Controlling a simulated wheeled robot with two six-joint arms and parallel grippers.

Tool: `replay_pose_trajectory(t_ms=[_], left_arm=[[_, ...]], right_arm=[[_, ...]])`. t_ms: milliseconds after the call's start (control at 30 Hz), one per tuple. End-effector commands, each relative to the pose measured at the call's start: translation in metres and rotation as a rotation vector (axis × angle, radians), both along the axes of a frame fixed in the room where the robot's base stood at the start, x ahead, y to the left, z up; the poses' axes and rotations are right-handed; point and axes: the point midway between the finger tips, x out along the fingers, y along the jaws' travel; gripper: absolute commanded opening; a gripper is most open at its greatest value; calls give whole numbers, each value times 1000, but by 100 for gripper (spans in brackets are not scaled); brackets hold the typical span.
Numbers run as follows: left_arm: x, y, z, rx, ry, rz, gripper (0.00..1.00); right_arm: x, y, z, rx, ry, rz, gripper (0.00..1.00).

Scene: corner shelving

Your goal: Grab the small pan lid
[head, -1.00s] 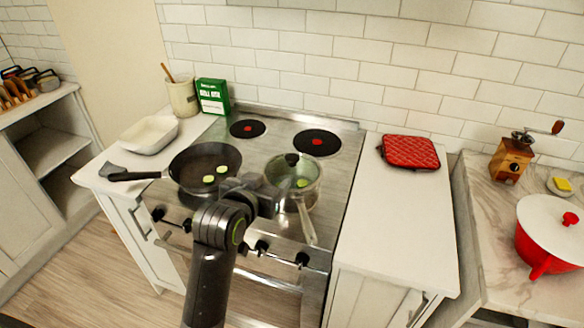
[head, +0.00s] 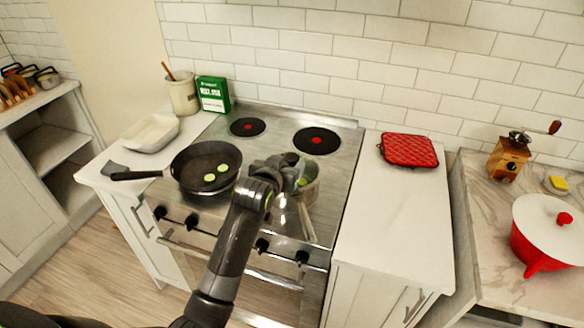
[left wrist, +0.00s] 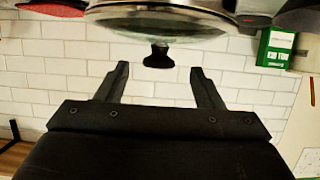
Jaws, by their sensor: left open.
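The small pan lid (left wrist: 158,24) is a glass lid with a metal rim and a black knob (left wrist: 158,57). In the head view my left gripper (head: 278,170) is over the small steel pan (head: 311,192) on the front right burner and hides the knob and most of the lid. The pan's handle points toward the front. My right gripper is not in view.
A black frying pan (head: 190,160) with green slices sits on the stove, left of my gripper. A white dish (head: 150,133) and a green box (head: 213,95) stand further left. A red pot holder (head: 409,150) lies on the right counter, mostly clear in front.

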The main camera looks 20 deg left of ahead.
Motion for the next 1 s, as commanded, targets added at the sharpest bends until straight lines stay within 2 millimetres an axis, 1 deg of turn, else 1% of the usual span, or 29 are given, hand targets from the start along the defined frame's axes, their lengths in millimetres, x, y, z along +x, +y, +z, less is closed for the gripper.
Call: replay_pose_trajectory(t_ms=[167,367,500,667,900,933,1000], left_arm=[[10,-1,-1,1,1,0,61],[31,-2,-6,2,3,0,61],[43,-2,-12,2,1,0,61],[49,-3,-16,1,1,1,61],[50,-3,-16,1,0,1,61],[50,-3,-16,1,0,0,59],[49,-3,-16,1,0,0,49]], right_arm=[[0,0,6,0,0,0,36],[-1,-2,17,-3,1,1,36],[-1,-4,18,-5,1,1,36],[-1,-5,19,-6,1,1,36],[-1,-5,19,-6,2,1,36],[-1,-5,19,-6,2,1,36],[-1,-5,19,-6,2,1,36]])
